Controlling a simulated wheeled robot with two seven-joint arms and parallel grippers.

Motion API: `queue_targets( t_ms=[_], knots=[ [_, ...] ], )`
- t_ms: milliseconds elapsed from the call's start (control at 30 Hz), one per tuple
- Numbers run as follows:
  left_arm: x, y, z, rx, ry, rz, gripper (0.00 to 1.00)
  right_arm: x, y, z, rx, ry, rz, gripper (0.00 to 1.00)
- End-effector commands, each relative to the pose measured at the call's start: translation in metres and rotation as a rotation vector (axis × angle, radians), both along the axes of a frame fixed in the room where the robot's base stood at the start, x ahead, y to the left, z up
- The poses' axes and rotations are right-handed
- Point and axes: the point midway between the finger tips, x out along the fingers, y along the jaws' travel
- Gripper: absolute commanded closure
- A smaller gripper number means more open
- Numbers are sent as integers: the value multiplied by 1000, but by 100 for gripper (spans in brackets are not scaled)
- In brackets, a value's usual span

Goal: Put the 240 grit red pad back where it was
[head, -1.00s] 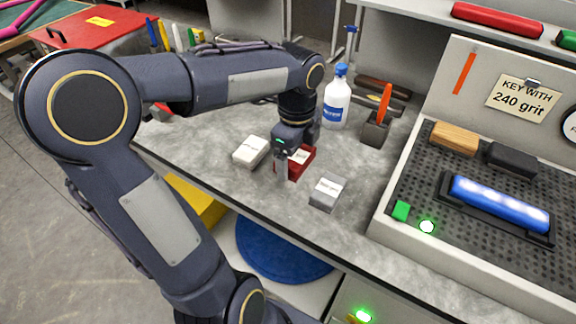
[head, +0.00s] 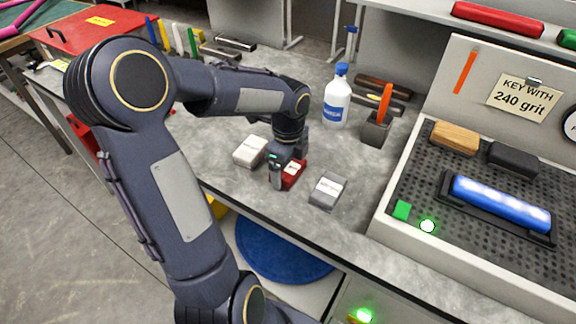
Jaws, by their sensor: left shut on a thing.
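The red pad (head: 293,174), with a white label too small to read, is on the grey bench between a white pad (head: 250,151) and a grey pad (head: 327,190). My left gripper (head: 277,180) comes down over the red pad's left side and is shut on it. The fingers and wrist hide part of the pad. I cannot tell whether the pad rests fully on the bench. My right gripper is not in view.
A white bottle with a blue cap (head: 336,103) and a holder with an orange-handled tool (head: 376,128) stand behind. A perforated tray (head: 385,222) with blocks and a lit blue bar fills the right. The front bench edge is close.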

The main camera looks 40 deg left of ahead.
Motion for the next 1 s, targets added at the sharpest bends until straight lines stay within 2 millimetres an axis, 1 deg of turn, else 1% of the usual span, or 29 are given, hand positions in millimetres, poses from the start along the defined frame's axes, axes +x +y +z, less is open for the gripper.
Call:
queue_targets(
  t_ms=[100, 133, 233, 433, 567, 667, 900, 1000],
  knots=[
    [0, 0, -5, 0, 0, 0, 38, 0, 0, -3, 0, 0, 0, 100],
    [0, 0, -3, 0, 0, 0, 13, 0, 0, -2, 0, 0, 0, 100],
    [0, 0, -3, 0, 0, 0, 0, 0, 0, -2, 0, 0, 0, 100],
    [0, 0, -3, 0, 0, 0, 0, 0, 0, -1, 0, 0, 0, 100],
    [0, 0, 5, 1, -1, 0, 0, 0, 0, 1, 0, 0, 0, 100],
    [1, 0, 20, 2, -3, 1, 0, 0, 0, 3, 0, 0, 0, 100],
    [1, 0, 72, 2, -5, 0, 0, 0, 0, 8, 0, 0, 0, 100],
    [1, 0, 91, 1, -4, -1, 0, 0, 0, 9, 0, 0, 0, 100]
  ],
)
